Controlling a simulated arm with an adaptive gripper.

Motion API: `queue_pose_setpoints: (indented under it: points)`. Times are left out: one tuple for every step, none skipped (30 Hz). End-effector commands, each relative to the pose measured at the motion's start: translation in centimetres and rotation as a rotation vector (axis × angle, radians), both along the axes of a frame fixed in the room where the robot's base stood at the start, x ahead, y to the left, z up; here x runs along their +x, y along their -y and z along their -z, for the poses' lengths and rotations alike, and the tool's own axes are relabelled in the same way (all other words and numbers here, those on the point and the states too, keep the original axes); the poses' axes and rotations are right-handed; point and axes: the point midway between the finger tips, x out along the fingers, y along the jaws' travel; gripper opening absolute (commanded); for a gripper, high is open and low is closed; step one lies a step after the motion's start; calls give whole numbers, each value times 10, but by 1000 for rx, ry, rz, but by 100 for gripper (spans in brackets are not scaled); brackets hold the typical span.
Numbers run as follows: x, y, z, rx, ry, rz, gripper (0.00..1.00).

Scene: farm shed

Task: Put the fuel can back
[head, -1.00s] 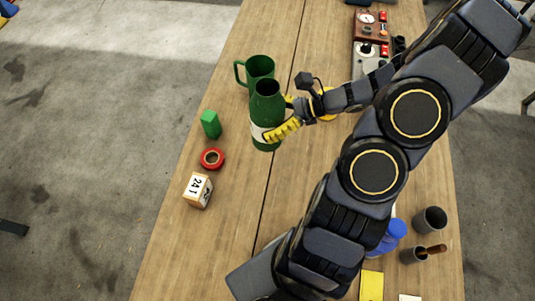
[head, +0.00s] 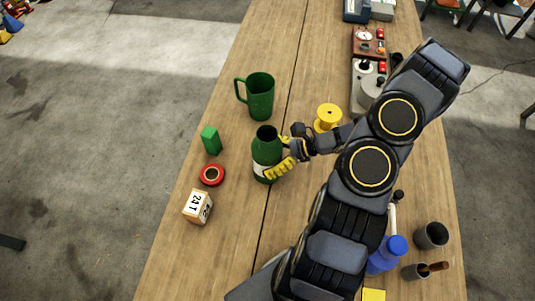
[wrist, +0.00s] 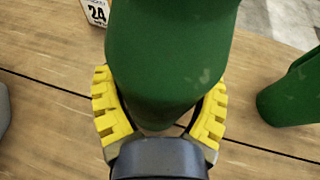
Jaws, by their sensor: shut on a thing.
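A green bottle-shaped can (head: 266,148) with a pale label band is the thing in my gripper (head: 282,158). It stands roughly upright over the left half of the table; I cannot tell whether its base touches the wood. The yellow fingers close around its body from the right. In the wrist view the can (wrist: 170,50) fills the middle between the fingers (wrist: 160,125), and its label is hidden. No other thing in view clearly looks like a fuel can.
A green mug (head: 260,97) stands behind the can. A green block (head: 211,140), red tape roll (head: 212,175) and numbered wooden block (head: 197,206) line the left edge. Wood around the can is clear.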

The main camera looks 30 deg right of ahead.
Motion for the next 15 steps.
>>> queue_pose_setpoints:
  points:
    - [0,0,-1,0,2,1,40]
    - [0,0,-1,0,2,1,40]
    - [0,0,-1,0,1,0,40]
    - [0,0,-1,0,1,0,40]
    - [0,0,-1,0,1,0,40]
    - [0,0,0,1,1,0,40]
    - [0,0,1,2,1,0,40]
    - [0,0,1,2,1,1,40]
    - [1,0,3,2,1,1,40]
    - [1,0,2,0,2,1,86]
    - [1,0,2,0,2,1,99]
    - [0,0,2,0,2,1,100]
    - [0,0,2,0,1,0,100]
    - [0,0,2,0,2,1,100]
    - [0,0,2,0,1,0,100]
